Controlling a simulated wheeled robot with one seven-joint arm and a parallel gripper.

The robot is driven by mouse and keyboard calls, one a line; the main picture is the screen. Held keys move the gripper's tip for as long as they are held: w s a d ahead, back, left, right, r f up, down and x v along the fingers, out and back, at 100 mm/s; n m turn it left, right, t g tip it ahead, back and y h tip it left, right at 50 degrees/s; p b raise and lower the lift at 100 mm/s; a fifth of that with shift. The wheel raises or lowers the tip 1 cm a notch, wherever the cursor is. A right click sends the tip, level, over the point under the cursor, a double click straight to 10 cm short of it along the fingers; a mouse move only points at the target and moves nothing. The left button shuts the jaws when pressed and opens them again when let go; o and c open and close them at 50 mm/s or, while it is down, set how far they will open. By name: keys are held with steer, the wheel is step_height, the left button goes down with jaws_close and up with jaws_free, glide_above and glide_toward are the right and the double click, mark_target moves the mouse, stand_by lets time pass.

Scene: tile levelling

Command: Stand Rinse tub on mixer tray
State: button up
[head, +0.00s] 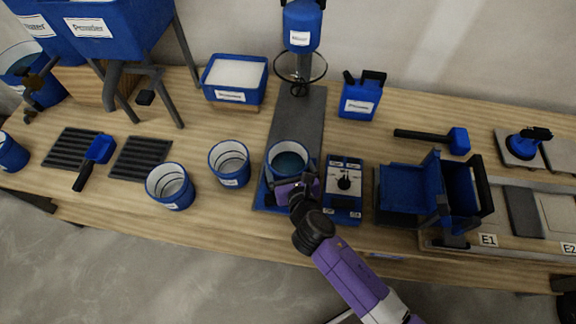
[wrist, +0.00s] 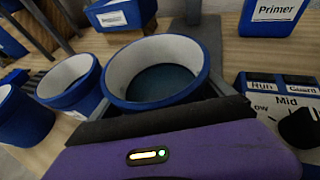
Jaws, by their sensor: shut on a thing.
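A blue tub with a white inner wall and dark blue-green contents (head: 288,158) is upright at the mixer. It fills the middle of the wrist view (wrist: 158,70); its label is not visible. My gripper (head: 291,182) is shut on this tub from the front, with dark fingers along its sides in the wrist view. The blue mixer tray (head: 262,197) is under the tub, at the front of the grey mixer base (head: 298,115). I cannot tell whether the tub's bottom touches the tray, as tub and gripper hide it.
The mixer head (head: 302,28) with its whisk (head: 300,68) is behind and above the tub. Two similar tubs (head: 229,163) (head: 170,186) stand at left. A control box (head: 343,188) is close at right, beside a blue hinged device (head: 415,187). A Primer jug (head: 361,97) stands behind.

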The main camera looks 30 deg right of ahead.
steer(key=shift+r, duration=0.15)
steer(key=o, duration=1.8)
steer(key=shift+f, duration=0.2)
steer(key=shift+c, duration=0.2)
steer(key=shift+r, duration=0.1)
steer(key=shift+s+r, duration=0.1)
steer(key=v, duration=1.1)
steer(key=shift+s+a+r+p, duration=0.1)
steer(key=shift+s+a+p, duration=0.05)
steer(key=shift+s+p, duration=0.25)
